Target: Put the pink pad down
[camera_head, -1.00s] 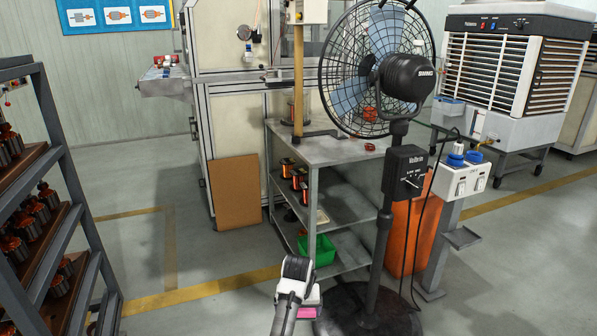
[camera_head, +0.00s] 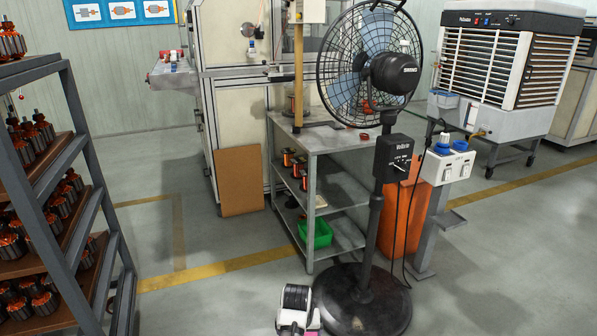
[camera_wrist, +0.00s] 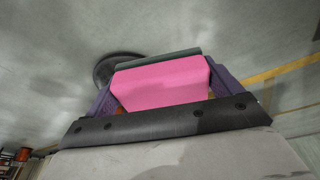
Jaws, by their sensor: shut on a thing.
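The pink pad (camera_wrist: 160,82) is a pink block that fills the space between the fingers in the wrist view. My gripper (camera_wrist: 165,85) is shut on it, with purple finger sides on either side of the pad. In the head view only a small pink patch of the pad (camera_head: 314,321) shows at the bottom edge, beside my white and dark wrist. The fingertips are hidden in the head view.
A pedestal fan (camera_head: 366,240) with a round black base stands just right of my gripper. A grey shelf table (camera_head: 340,142) with a green bin (camera_head: 316,233) is behind. A rack of armatures (camera_head: 88,150) stands at left. Floor (camera_head: 215,300) between rack and fan is clear.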

